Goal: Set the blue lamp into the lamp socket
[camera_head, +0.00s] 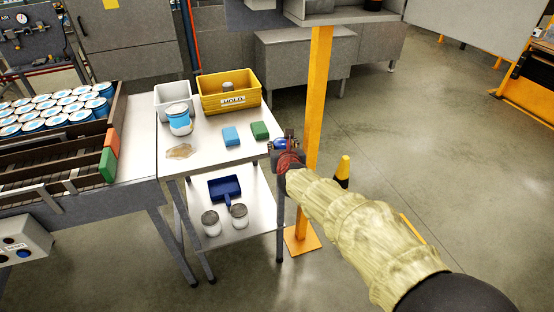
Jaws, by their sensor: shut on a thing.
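My gripper (283,154) is at the right edge of the white table, in front of the yellow post (318,95). It is small and dark in this view, with some red on it. A small blue thing, which looks like the blue lamp (279,144), shows at its tip, and the jaws are shut on it. The fingers hide part of the lamp. I cannot make out the lamp socket; my gripper and arm cover that part of the post. I cannot tell whether the lamp touches anything beyond the jaws.
A roller conveyor with many cans is at left.

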